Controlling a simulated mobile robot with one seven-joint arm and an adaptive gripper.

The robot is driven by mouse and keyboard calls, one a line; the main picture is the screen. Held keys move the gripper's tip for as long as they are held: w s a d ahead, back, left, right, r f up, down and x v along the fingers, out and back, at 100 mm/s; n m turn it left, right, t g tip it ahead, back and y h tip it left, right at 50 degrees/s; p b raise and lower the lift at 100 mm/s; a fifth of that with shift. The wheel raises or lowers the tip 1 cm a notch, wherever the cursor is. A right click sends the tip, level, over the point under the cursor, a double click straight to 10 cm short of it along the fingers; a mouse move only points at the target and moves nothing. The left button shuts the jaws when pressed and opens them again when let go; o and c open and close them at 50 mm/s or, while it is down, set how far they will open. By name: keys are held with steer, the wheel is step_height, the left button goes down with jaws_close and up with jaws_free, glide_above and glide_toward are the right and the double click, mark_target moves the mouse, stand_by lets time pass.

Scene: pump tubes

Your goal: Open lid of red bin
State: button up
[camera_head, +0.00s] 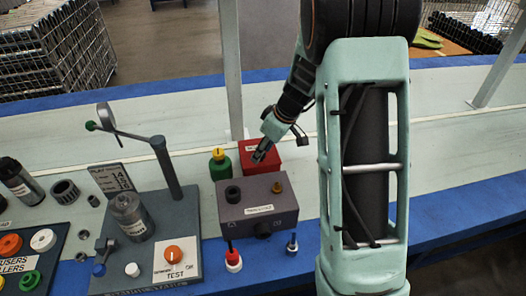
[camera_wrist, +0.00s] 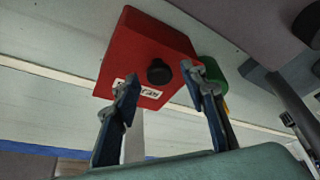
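The red bin (camera_head: 273,164) stands on the bench behind a grey box in the head view. In the wrist view the red bin (camera_wrist: 140,50) is tilted in the picture, with a black round knob (camera_wrist: 159,71) and a white label on one face. I see no gap at the lid, so it looks closed. My gripper (camera_head: 263,152) is just over the bin. In the wrist view my gripper (camera_wrist: 160,78) is open, with one finger on each side of the knob. I cannot tell whether the fingers touch it.
A grey box (camera_head: 257,200) with knobs stands right in front of the bin. A green bottle (camera_head: 219,164) with a yellow cap is close to its left. A test station (camera_head: 165,240) with a post is further left. The bench to the bin's right is partly hidden by my arm.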

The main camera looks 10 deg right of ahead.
steer(key=shift+c, duration=0.4)
jaws_close()
steer(key=shift+r+p, duration=0.15)
steer(key=shift+p, duration=0.15)
steer(key=r+p, duration=0.1)
steer(key=p, duration=0.1)
steer(key=g+p, duration=0.1)
steer(key=p, duration=0.1)
steer(key=shift+w+r, duration=0.35)
steer(key=w+r+g+p, duration=0.1)
steer(key=p, duration=0.3)
steer(key=shift+r+g, duration=0.2)
steer(key=shift+g, duration=0.2)
steer(key=w+g+p, duration=0.1)
steer(key=r+g+p, duration=0.1)
steer(key=p, duration=0.1)
steer(key=shift+w+d+r+m+p, duration=0.1)
steer(key=shift+w+r+m+p, duration=0.05)
steer(key=shift+w+m+p, duration=0.2)
steer(key=shift+w+r+g+p, duration=0.35)
steer(key=shift+w+g, duration=0.1)
steer(key=shift+g, duration=0.15)
steer(key=shift+w+r+g+p, duration=0.2)
steer(key=shift+w+g+p, duration=0.1)
steer(key=shift+w+g, duration=0.25)
steer(key=shift+r+g, duration=0.1)
steer(key=shift+g, duration=0.15)
